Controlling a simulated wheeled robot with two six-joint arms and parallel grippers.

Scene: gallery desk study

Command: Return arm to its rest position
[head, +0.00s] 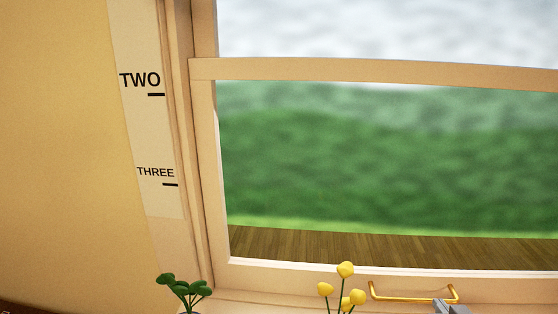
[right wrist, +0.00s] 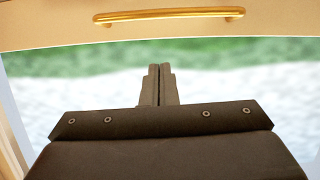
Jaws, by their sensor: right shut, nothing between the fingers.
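My right gripper (head: 453,306) shows only as a grey tip at the bottom edge of the head view, by the right end of the gold handle (head: 413,296). In the right wrist view my right gripper (right wrist: 158,70) has its two dark fingers together with nothing between them. The gold handle (right wrist: 170,15) runs across the top of that view, and a gap shows between it and the fingertips. My left gripper is not in view.
A window with a pale wooden frame (head: 400,70) fills the right of the head view. A strip marked TWO and THREE (head: 150,130) is beside it. Yellow flowers (head: 346,270) and a green plant (head: 182,289) stand low in front.

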